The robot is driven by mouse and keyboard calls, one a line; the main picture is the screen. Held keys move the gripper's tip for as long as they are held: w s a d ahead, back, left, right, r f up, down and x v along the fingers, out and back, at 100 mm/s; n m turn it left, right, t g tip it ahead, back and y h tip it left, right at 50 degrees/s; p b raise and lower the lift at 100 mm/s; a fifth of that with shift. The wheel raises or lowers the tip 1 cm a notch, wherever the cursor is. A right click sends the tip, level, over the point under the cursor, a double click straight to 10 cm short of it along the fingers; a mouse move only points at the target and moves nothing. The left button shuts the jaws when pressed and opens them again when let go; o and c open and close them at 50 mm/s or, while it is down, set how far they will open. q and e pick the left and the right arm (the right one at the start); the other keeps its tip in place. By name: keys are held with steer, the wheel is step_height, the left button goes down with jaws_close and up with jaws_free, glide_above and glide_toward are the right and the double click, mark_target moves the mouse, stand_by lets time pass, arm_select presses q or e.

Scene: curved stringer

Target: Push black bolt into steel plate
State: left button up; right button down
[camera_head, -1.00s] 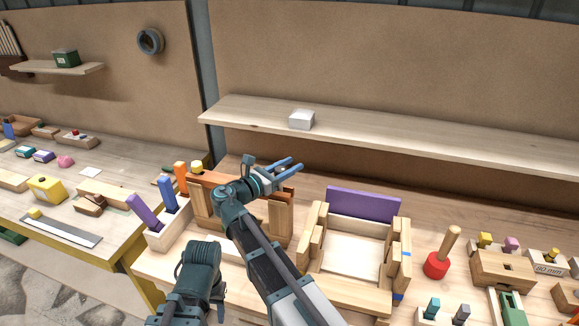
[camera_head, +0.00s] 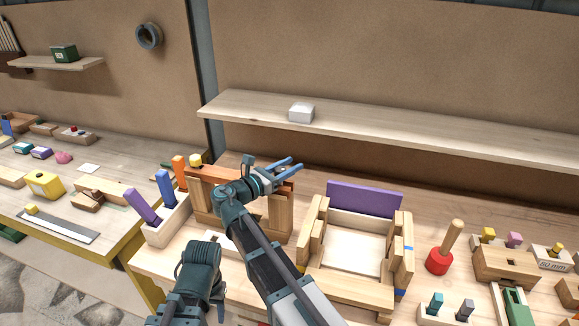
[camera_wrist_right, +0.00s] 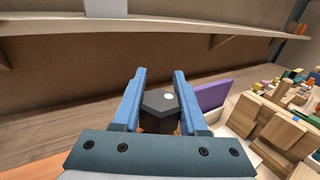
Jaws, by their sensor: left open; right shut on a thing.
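A black bolt with a hexagonal head (camera_wrist_right: 157,118) shows between the blue fingers of my right gripper (camera_wrist_right: 157,85) in the right wrist view. In the head view my right gripper (camera_head: 288,168) is above the right end of an upright wooden frame (camera_head: 280,215); the bolt is too small to make out there. My left gripper (camera_head: 200,262) is at the lower left, in front of the frame; its fingers are hidden. I cannot make out a steel plate. My right arm covers the middle of the frame.
A wooden box with a purple back panel (camera_head: 365,200) stands right of the frame. A holder with coloured bars (camera_head: 165,230) stands left. A red-based wooden tool (camera_head: 440,260) is farther right. A long shelf (camera_head: 400,133) with a white block (camera_head: 301,112) runs behind.

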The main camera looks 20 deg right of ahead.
steer(key=shift+f+b, duration=0.45)
steer(key=shift+f, duration=0.1)
steer(key=shift+c, duration=1.8)
jaws_free()
